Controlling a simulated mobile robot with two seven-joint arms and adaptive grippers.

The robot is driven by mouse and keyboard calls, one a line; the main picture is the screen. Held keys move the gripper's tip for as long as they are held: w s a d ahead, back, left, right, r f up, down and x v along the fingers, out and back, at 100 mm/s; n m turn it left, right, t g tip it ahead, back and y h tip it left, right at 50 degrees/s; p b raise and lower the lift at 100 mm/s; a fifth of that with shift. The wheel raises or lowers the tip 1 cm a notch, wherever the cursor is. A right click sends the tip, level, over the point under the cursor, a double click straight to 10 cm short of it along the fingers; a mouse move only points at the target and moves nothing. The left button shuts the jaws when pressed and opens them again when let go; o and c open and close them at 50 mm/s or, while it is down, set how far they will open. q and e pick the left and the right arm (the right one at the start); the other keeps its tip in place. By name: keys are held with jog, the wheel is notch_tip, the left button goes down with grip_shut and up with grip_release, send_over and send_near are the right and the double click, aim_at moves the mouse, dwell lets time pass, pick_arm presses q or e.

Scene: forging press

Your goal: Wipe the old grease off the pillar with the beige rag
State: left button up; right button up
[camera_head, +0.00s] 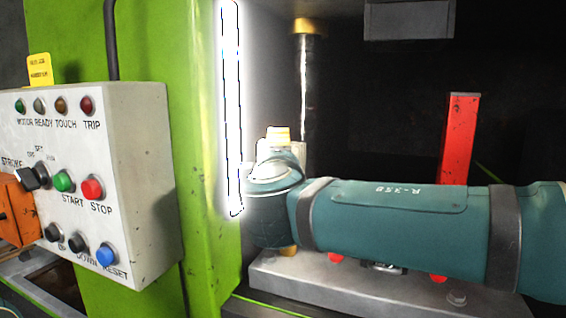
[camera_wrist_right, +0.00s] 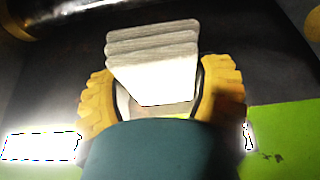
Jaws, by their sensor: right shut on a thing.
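The pillar (camera_head: 308,75) is an upright round metal post with a brass collar at its top; dark smears show on its upper shaft. My right arm crosses in front of its lower part. My right gripper (camera_head: 278,137) is just left of the pillar, mostly hidden behind my wrist, with a yellowish tip showing. In the right wrist view, my right gripper (camera_wrist_right: 160,92) is shut on the folded beige rag (camera_wrist_right: 152,75), whose layers stick out beyond the yellow fingers. Whether the rag touches the pillar cannot be told.
A green press frame (camera_head: 200,120) with a bright light strip (camera_head: 232,110) stands close left of my right gripper. A control box (camera_head: 130,180) with several buttons is further left. A red bar (camera_head: 460,138) stands behind my arm; a grey block (camera_head: 330,288) lies below.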

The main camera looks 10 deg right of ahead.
pick_arm(q)
jog(key=f+b, duration=0.3)
jog(key=f, duration=0.1)
jog(key=shift+w+b, duration=0.35)
jog(key=shift+w, duration=0.05)
pick_arm(e)
jog(key=s+a, duration=0.5)
jog(key=s, duration=0.5)
jog(key=s+a, duration=0.5)
jog(key=s, duration=0.5)
jog(key=shift+a, duration=0.35)
